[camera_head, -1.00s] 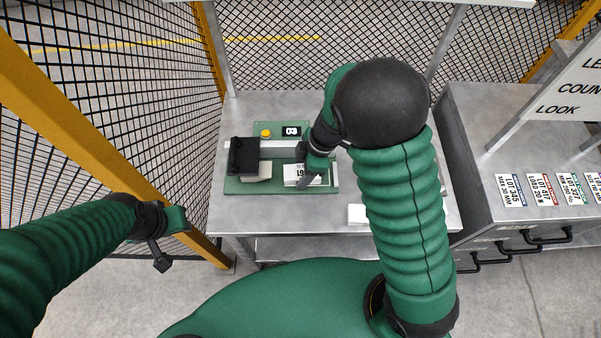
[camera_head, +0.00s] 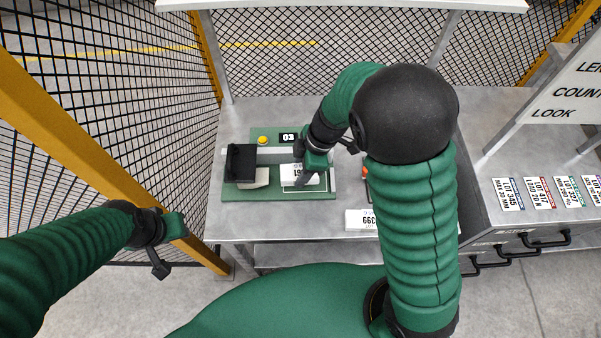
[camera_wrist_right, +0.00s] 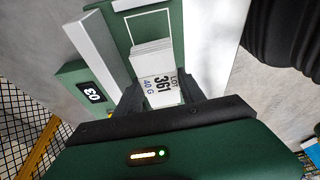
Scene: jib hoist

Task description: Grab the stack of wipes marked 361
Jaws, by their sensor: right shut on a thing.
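The stack of white wipes marked 361 (camera_head: 292,170) rests at the right part of a green fixture board (camera_head: 240,193) on the metal bench. In the right wrist view the stack (camera_wrist_right: 152,62) shows its 361 label facing up, between the dark fingers. My right gripper (camera_wrist_right: 163,97) is shut on it at its near end. In the head view the right gripper (camera_head: 302,172) hides part of the stack. My left gripper (camera_head: 168,247) hangs at the left by the fence, away from the bench; its opening is unclear.
A second white stack marked 399 (camera_head: 360,219) lies at the bench's front edge, partly behind my right arm. A black block (camera_head: 241,163), a yellow button (camera_head: 263,140) and a 03 display (camera_head: 288,137) sit on the fixture. Lot cards (camera_head: 508,194) lie on the right cabinet.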

